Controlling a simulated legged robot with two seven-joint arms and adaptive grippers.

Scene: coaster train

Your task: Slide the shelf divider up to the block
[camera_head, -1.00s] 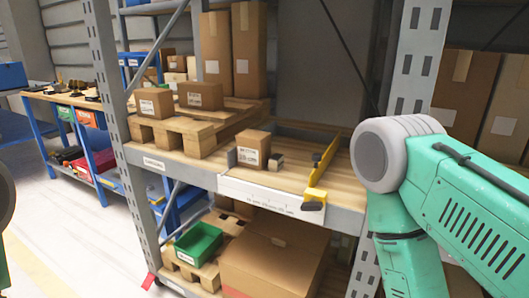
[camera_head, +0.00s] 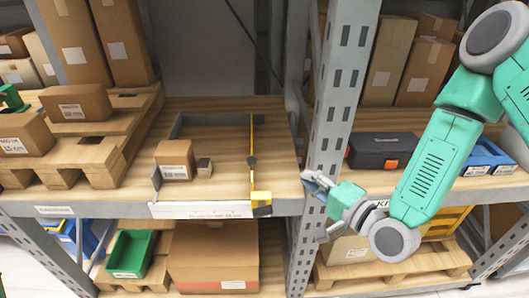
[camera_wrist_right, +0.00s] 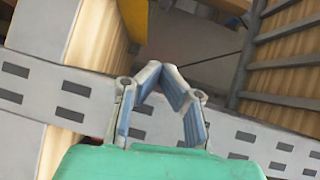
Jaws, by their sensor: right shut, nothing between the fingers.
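The yellow shelf divider (camera_head: 252,140) stands on the wooden shelf in the head view, running from back to front, with a yellow handle (camera_head: 261,203) at the shelf's front edge. My right gripper (camera_head: 312,184) is right of the handle, in front of the grey upright, apart from the divider. In the right wrist view its fingers (camera_wrist_right: 162,74) meet at the tips with nothing between them. My left gripper is not in view.
The perforated upright (camera_head: 335,110) stands just right of the divider's bay. Pallets (camera_head: 100,155) with boxes fill the shelf's left part. A dark case (camera_head: 382,150) sits in the right bay. Bare shelf lies between block and divider.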

